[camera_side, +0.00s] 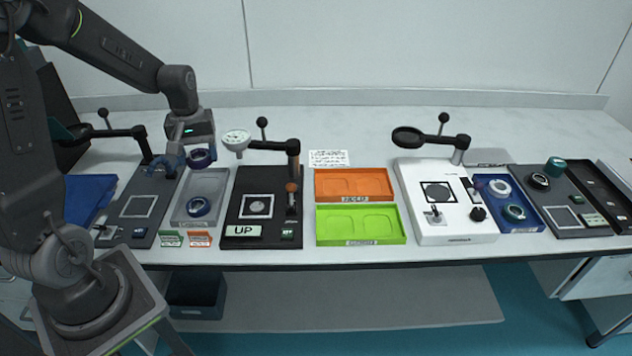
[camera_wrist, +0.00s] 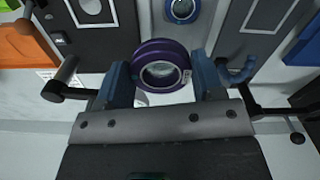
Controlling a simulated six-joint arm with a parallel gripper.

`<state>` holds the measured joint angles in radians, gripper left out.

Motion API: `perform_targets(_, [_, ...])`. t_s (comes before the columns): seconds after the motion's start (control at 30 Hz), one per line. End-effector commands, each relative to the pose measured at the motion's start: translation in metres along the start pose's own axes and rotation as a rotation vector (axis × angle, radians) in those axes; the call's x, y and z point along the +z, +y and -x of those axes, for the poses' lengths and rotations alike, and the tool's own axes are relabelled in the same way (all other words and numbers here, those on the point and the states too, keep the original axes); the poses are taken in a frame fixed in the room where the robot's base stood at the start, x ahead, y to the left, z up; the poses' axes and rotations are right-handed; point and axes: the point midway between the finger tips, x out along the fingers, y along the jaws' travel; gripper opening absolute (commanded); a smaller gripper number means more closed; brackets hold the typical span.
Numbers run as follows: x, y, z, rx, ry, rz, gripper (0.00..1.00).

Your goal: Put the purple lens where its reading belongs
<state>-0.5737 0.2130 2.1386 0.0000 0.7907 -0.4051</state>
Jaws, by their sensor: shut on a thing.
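The purple lens (camera_wrist: 160,66) is a dark purple ring with clear glass, held between the blue fingers of my gripper (camera_wrist: 163,80) in the wrist view. In the side view my gripper (camera_side: 187,160) is shut on the purple lens (camera_side: 201,158), raised above the back of a grey tray (camera_side: 184,217). The black station (camera_side: 270,183) right of that tray has a display reading "UP" (camera_side: 243,231). An orange tray (camera_side: 353,172) and a green tray (camera_side: 328,238) lie right of it, with labels too small to read.
Another dark blue or purple lens (camera_side: 198,206) lies in the grey tray. Small green (camera_side: 171,239) and orange (camera_side: 200,240) cards stand in front. The black station's swing arm (camera_side: 268,146) rises near my gripper. A white station (camera_side: 465,225) and a blue lens tray (camera_side: 527,226) are farther right.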

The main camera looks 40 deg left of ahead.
Motion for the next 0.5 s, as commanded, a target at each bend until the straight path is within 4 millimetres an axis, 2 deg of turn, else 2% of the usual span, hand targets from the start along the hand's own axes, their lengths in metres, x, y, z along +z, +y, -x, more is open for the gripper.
perform_targets(0.03, [-0.001, 0.001, 0.014, 0.004, 0.008, 0.0, 0.33])
perform_targets(0.33, [-0.001, 0.001, 0.089, 0.003, 0.007, 0.0, 0.33])
perform_targets(0.37, [-0.001, 0.002, 0.094, 0.003, 0.006, -0.002, 0.33])
perform_targets(0.5, [-0.015, 0.025, 0.095, 0.0, 0.0, -0.064, 0.33])
